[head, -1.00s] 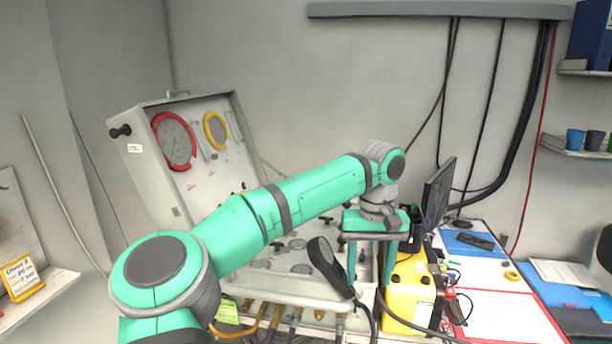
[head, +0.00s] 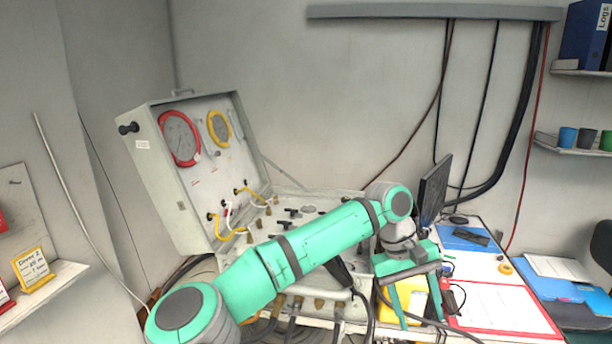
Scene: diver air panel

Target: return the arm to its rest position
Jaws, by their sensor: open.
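My green arm reaches from the bottom left across the front of the air panel case in the head view. The open grey panel case (head: 165,180) stands behind the arm. Its lid holds a red-rimmed gauge (head: 179,138) and a yellow-rimmed gauge (head: 218,128). My arm hides part of the lower panel.
A dark monitor (head: 433,192) stands just behind my gripper. A red-edged sheet (head: 500,308) lies on the desk to its right. Hoses hang along the front of the case. A shelf (head: 45,285) with a yellow-framed card is at the left.

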